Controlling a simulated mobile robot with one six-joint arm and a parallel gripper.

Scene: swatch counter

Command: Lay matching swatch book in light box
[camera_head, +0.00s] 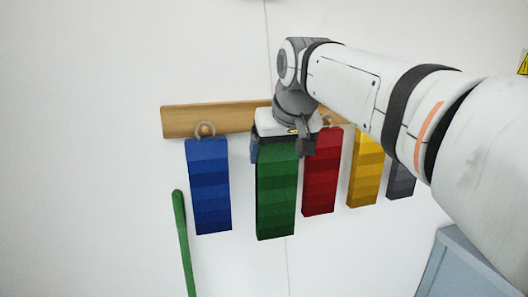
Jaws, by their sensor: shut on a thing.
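A green swatch book (276,200) hangs down from my gripper (281,146), which is shut on its top end. It is in front of a wooden rail (215,120) on the wall, between the blue and red books. Its ring and top edge are hidden by my gripper. A blue swatch book (209,186) hangs by a ring at the left. A red swatch book (321,180), a yellow one (364,172) and a dark grey one (401,179) hang to the right. I cannot tell whether the light box is in view.
A long green strip (183,240) stands at the lower left, near the blue book. A grey-blue box-like thing (465,265) is at the lower right, partly behind my arm. The wall left of the rail is bare.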

